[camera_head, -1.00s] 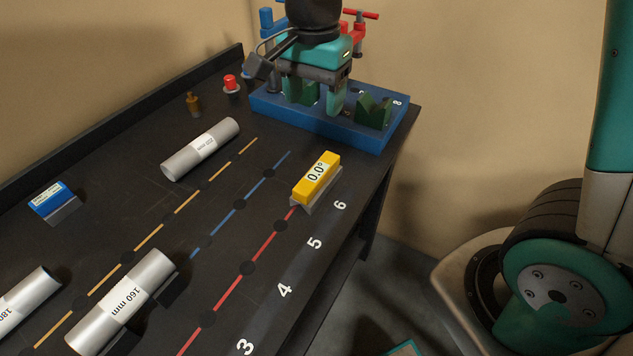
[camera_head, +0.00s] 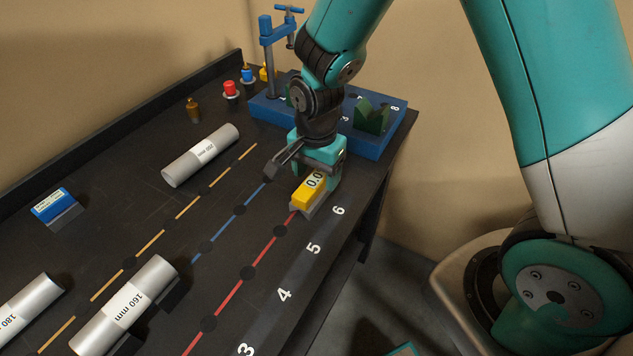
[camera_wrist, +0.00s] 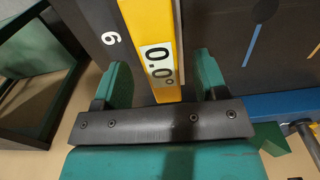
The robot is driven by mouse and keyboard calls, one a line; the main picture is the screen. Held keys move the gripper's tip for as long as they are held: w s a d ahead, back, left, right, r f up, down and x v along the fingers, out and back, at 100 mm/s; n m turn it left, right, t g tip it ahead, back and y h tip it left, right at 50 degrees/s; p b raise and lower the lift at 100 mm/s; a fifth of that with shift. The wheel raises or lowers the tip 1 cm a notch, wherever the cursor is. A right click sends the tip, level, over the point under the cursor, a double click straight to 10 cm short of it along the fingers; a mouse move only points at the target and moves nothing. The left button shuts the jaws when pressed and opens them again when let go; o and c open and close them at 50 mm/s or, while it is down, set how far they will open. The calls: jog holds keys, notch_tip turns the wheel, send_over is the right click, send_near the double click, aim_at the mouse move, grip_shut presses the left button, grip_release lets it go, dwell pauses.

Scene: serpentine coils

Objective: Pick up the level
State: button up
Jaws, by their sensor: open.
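The level is a yellow bar with a "0.0°" display on a grey base. In the head view the level (camera_head: 304,196) lies on the dark bench beside the number 6, at the end of the red line. My gripper (camera_head: 318,174) is over its far end and hides that part. In the wrist view the level (camera_wrist: 158,30) runs between the two green fingers of my gripper (camera_wrist: 163,80). The jaws are open, with a visible gap on each side of the level.
A blue fixture block (camera_head: 377,141) with green V-blocks (camera_head: 371,115) and a blue clamp (camera_head: 266,45) stands just behind. A grey cylinder (camera_head: 201,155) lies to the left, and a 160 mm cylinder (camera_head: 124,305) lies nearer. A blue-topped block (camera_head: 53,204) sits far left.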

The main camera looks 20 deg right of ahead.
jog(key=shift+f, duration=0.8)
jog(key=c, duration=1.1)
jog(key=shift+r, duration=0.1)
